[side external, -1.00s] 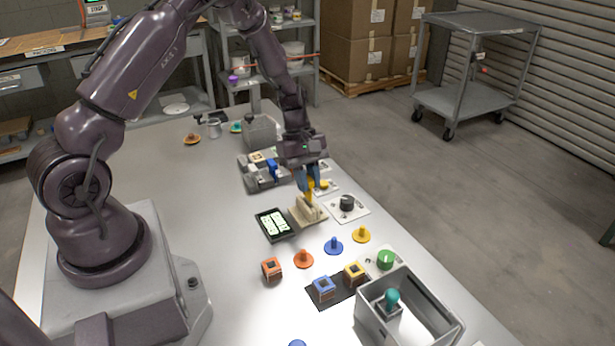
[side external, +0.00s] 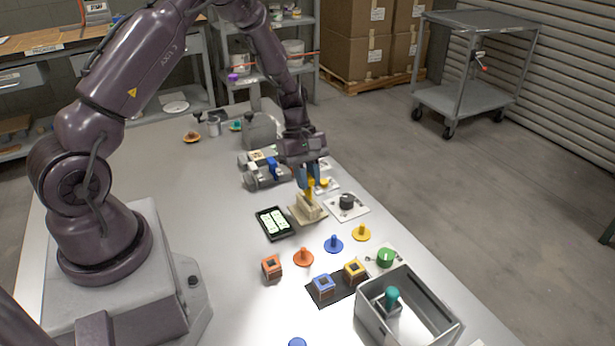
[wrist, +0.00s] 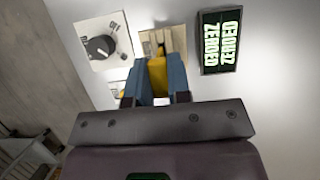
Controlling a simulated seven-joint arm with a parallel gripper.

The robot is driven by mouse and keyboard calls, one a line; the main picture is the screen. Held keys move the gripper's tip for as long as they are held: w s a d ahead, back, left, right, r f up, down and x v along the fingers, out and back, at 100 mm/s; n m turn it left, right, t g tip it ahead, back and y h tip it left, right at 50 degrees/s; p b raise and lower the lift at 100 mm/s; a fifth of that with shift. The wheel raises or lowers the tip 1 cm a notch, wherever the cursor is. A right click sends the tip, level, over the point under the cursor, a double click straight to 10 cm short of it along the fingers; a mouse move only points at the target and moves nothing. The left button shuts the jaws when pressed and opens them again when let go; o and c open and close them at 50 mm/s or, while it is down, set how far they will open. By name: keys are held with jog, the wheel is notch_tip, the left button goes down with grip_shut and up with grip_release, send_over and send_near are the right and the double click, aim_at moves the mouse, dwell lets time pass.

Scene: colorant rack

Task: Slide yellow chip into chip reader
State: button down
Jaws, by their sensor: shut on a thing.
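The yellow chip (side external: 309,186) is upright between the fingers of my gripper (side external: 309,180); it also shows in the wrist view (wrist: 157,76). My gripper is shut on the chip, with its blue fingers on either side (wrist: 156,85). The beige chip reader (side external: 307,211) sits on the table directly below the chip, and part of it shows in the wrist view (wrist: 152,42). The chip's lower end meets the top of the reader; how deep it sits in the slot I cannot tell.
A black knob on a white plate (side external: 347,204) stands right of the reader. Blue (side external: 333,245), orange (side external: 303,257) and yellow (side external: 361,233) pegged discs lie in front. A grey bin (side external: 442,322) is at the front right, and a grey rack (side external: 262,172) is behind.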

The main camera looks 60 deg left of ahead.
aim_at(308, 196)
jog(key=shift+f, duration=1.8)
jog(key=c, duration=1)
grip_release()
jog(key=v, duration=1.3)
